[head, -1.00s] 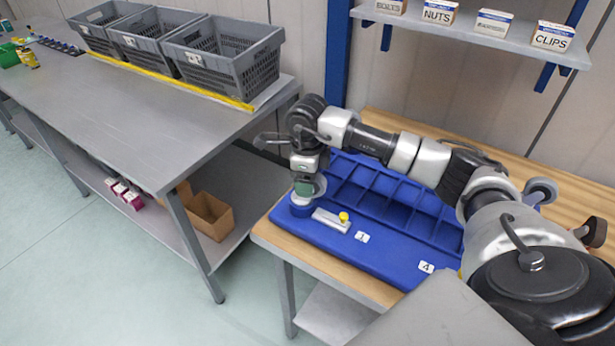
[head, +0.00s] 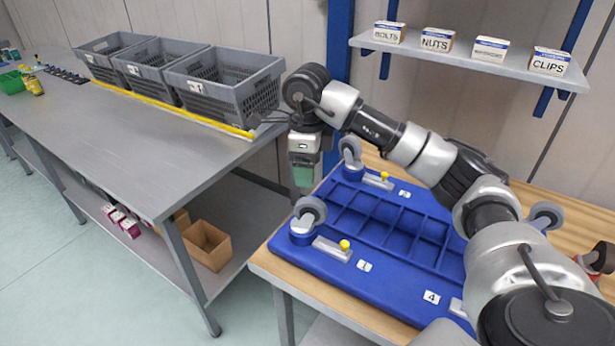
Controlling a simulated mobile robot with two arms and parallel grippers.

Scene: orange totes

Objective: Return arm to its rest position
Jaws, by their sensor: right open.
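My right arm reaches in from the lower right over the wooden bench. Its gripper (head: 304,186) points down, open, and hangs above the left end of the blue tray (head: 395,262). No object shows between its fingers. The tray has empty compartments and numbered labels. A grey caster wheel (head: 310,212) stands at its near left corner, just below the gripper, and another (head: 350,152) stands at its far left corner. The arm hides part of the tray's right side. My left gripper is not in view.
Three grey crates (head: 222,108) stand at the back of the metal table (head: 130,140), behind a yellow strip. A shelf (head: 470,62) with small labelled boxes hangs above the bench. A gap of floor separates the table and the bench.

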